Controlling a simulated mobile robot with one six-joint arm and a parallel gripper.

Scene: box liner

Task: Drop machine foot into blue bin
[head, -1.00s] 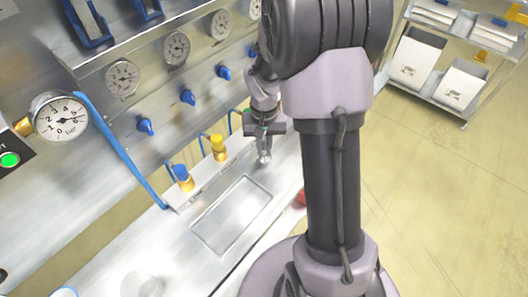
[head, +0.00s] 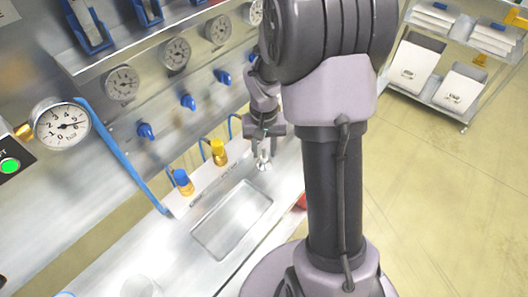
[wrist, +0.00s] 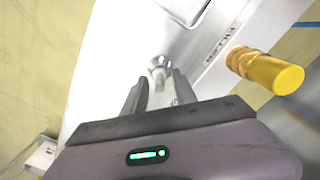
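The machine foot (head: 264,164) is a small shiny metal part with a rounded base, on the metal bench beyond the recessed tray. In the wrist view its metal end (wrist: 160,64) shows just past my fingertips. My gripper (head: 264,147) points down over it. In the wrist view the fingers of my gripper (wrist: 160,90) stand apart, with the foot's stem between them; the contact is too small to make out clearly. No blue bin can be made out for certain; blue holders (head: 91,25) sit on the upper-left shelf.
A shallow recessed tray (head: 232,220) lies in the bench in front of my gripper. A yellow-capped valve (head: 218,152) and a blue-capped valve (head: 183,182) stand close to its left. Gauges (head: 62,126) line the back panel. A shelf rack (head: 445,75) stands right, beyond open floor.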

